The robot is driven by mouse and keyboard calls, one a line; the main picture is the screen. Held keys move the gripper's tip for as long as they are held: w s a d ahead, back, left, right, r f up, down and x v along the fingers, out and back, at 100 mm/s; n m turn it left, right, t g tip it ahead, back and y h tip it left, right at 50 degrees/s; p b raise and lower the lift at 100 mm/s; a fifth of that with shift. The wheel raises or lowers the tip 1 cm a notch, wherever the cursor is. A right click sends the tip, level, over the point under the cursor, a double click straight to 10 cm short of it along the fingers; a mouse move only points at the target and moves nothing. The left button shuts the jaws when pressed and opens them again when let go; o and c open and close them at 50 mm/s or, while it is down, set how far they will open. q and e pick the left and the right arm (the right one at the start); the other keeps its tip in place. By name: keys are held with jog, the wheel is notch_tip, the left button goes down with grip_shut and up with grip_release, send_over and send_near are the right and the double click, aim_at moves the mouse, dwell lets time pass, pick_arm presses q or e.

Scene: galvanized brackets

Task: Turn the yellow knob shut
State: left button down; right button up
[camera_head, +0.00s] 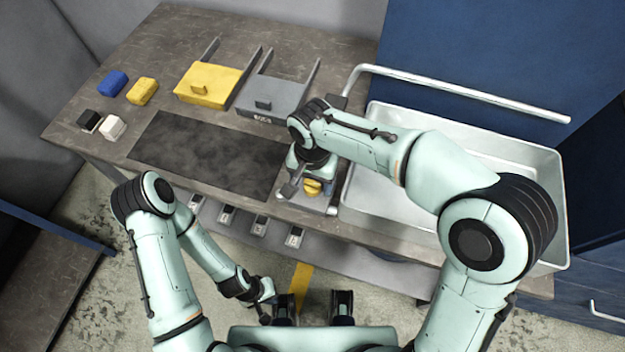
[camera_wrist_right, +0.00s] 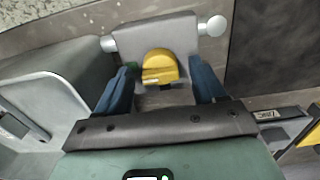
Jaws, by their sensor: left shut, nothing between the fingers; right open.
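The yellow knob (camera_head: 313,186) sits at the front of the table, just left of the metal basin, partly covered by my right gripper (camera_head: 308,189). In the right wrist view the knob (camera_wrist_right: 160,67) is a rounded yellow piece with a flat lighter edge, in front of a grey block (camera_wrist_right: 155,35). My right gripper (camera_wrist_right: 163,80) is open, its blue fingers on either side of the knob with visible gaps. My left gripper (camera_head: 266,299) is shut and empty, low in front of the table over the floor.
A metal basin (camera_head: 390,215) stands to the right, with a pale rail (camera_head: 450,84) behind it. A yellow drawer-like box (camera_head: 208,84) and a grey one (camera_head: 272,95) stand at the back. Blue (camera_head: 113,83), yellow (camera_head: 142,91), black (camera_head: 89,120) and white (camera_head: 112,127) blocks lie left. The dark mat (camera_head: 205,155) is clear.

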jog(key=shift+f, duration=0.3)
jog(key=c, duration=1.1)
jog(key=shift+o, duration=0.2)
